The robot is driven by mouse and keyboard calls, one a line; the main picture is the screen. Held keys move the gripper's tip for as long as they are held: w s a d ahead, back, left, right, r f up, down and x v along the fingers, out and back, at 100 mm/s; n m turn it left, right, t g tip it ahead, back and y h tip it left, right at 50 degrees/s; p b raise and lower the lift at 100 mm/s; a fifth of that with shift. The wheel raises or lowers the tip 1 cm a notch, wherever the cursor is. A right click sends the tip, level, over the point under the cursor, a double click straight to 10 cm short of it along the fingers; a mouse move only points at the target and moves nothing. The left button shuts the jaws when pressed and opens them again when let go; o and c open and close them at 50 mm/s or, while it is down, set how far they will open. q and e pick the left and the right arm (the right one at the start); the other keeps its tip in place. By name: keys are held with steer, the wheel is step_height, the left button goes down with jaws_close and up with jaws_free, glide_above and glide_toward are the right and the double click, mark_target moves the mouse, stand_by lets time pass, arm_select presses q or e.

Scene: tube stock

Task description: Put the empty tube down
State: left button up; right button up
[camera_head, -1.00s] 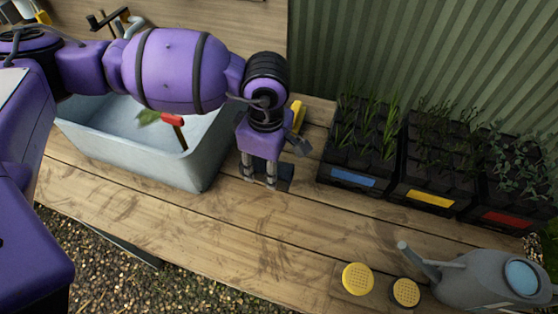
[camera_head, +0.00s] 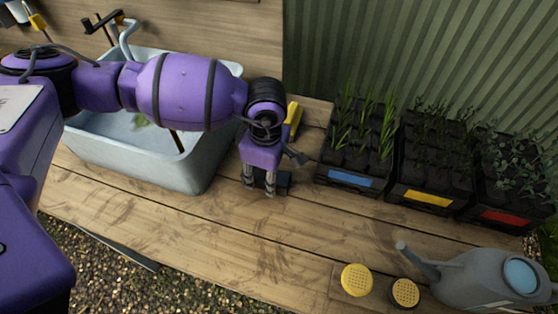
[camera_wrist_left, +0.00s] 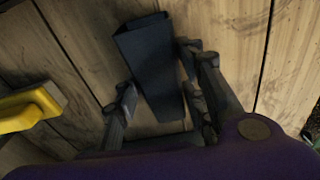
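The empty tube is a dark, square, tapered pot. It lies on its side on the wooden bench, open end toward the top of the left wrist view (camera_wrist_left: 150,65). In the head view it shows as a small dark shape (camera_head: 284,181) beside the fingers. My left gripper (camera_head: 259,186) points down at the bench, low over the tube. In the left wrist view its fingers (camera_wrist_left: 160,92) stand apart on either side of the tube, with a gap visible on the left. Contact on the right side is unclear. My right gripper is not in view.
A grey sink (camera_head: 195,168) is left of the gripper. Trays with blue (camera_head: 351,181), yellow (camera_head: 426,198) and red (camera_head: 505,218) labels hold plants on the right. A yellow object (camera_head: 293,119) stands behind the gripper. A watering can (camera_head: 470,280) is at front right. The front bench is mostly clear.

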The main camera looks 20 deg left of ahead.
arm_select(q)
steer(key=shift+o, duration=1)
step_height(320, 180, up, 12)
steer(key=shift+d+r, duration=0.2)
steer(key=shift+d, duration=0.1)
